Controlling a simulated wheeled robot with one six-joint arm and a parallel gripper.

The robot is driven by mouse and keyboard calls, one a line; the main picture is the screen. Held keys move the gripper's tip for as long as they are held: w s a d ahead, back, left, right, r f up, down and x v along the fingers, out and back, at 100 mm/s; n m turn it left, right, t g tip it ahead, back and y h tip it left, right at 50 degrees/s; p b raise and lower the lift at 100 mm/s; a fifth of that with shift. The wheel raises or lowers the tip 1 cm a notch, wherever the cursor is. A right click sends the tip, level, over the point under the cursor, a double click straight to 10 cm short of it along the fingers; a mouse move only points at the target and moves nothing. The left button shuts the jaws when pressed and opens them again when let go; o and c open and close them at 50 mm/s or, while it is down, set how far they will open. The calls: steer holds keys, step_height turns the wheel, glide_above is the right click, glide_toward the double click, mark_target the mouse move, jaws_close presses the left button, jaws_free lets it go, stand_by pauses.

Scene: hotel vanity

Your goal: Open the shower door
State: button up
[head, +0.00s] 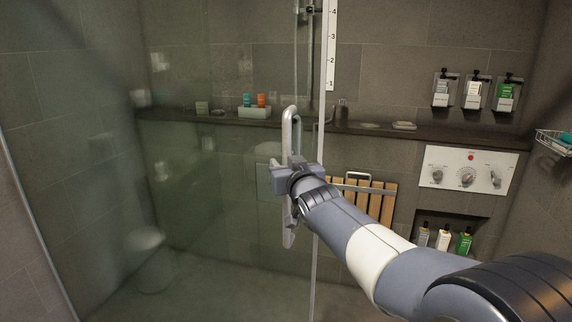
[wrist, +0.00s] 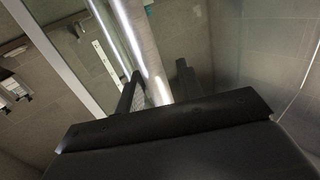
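The shower door (head: 225,200) is a large clear glass panel in the left half of the head view. Its upright edge (head: 321,100) is right of my gripper. A long vertical metal handle (head: 290,125) is mounted near that edge. My gripper (head: 287,174) is at the lower-middle part of the handle. In the wrist view, the handle (wrist: 148,45) runs between the two fingers of my gripper (wrist: 157,90), one on each side. Whether the fingers press on the bar is not clear. The view right of the door's edge looks unobstructed by glass.
Behind the glass, a ledge (head: 385,130) holds bottles and soap. A wooden slatted seat (head: 375,198) and a control panel (head: 468,169) are on the back wall. Dispensers (head: 475,92) hang above. Bottles stand in a low niche (head: 450,222).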

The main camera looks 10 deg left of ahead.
steer(key=shift+r, duration=0.1)
steer(key=shift+s+d, duration=0.1)
steer(key=b+v, duration=0.1)
steer(key=v, duration=0.9)
steer(key=shift+s+d, duration=0.1)
steer(key=shift+s, duration=0.15)
steer(key=p+x, duration=0.1)
steer(key=x, duration=1)
steer(key=shift+r, duration=0.1)
steer(key=shift+d, duration=0.15)
